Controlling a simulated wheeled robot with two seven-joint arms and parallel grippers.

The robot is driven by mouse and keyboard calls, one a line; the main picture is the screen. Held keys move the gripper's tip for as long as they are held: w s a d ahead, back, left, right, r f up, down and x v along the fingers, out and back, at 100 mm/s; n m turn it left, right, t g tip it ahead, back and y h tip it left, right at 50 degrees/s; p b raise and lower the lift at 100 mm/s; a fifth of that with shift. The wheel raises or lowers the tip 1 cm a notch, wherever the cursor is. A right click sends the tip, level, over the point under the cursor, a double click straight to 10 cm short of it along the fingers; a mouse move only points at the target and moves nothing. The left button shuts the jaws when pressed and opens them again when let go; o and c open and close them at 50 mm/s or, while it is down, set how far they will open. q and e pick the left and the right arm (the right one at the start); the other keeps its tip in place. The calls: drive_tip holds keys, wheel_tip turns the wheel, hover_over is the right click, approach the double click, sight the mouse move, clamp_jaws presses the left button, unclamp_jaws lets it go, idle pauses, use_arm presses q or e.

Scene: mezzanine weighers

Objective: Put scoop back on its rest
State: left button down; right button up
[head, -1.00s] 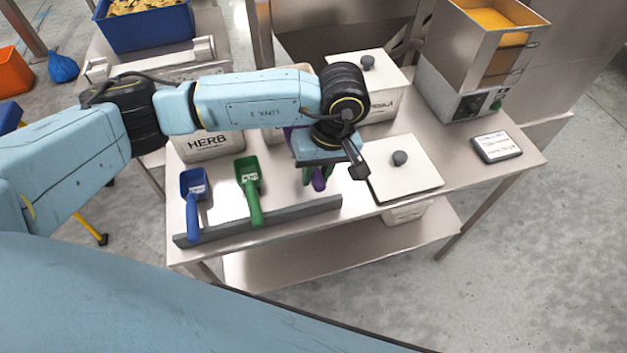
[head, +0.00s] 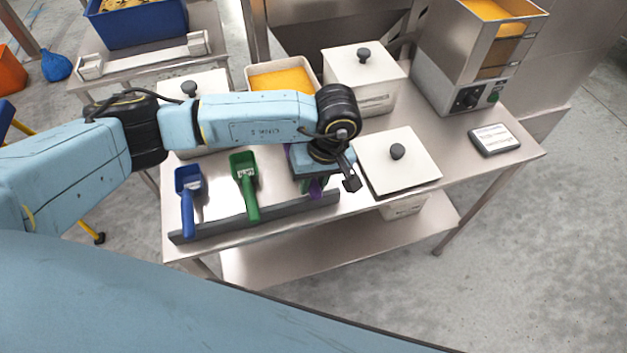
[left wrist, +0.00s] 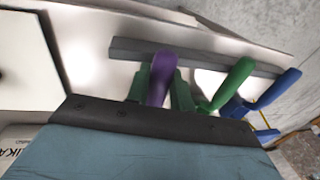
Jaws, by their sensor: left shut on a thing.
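The purple scoop (head: 317,189) is at the right end of the grey rest rail (head: 275,216), mostly hidden by my left arm in the head view. My left gripper (head: 312,185) is shut on it. In the left wrist view the purple handle (left wrist: 159,70) stands between the green fingers of my left gripper (left wrist: 160,88), and its end overlaps the rail (left wrist: 205,60). I cannot tell whether the scoop touches the rail. A blue scoop (head: 188,195) and a green scoop (head: 246,185) lean on the rail to the left. My right gripper is out of view.
A white lidded bin (head: 405,165) stands right beside my gripper. Behind are another lidded bin (head: 365,75), an open bin of orange powder (head: 280,78) and a metal hopper machine (head: 475,60). A small label tablet (head: 494,140) lies at the table's right.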

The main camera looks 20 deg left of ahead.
use_arm(q)
drive_tip(key=shift+f, duration=0.25)
drive_tip(key=c, duration=1.2)
unclamp_jaws()
drive_tip(key=shift+r, duration=0.1)
drive_tip(key=shift+r+p, duration=0.5)
wheel_tip(320, 180, up, 12)
drive_tip(key=d, duration=0.2)
drive_tip(key=shift+w, duration=0.35)
drive_tip(key=shift+d+f, duration=0.1)
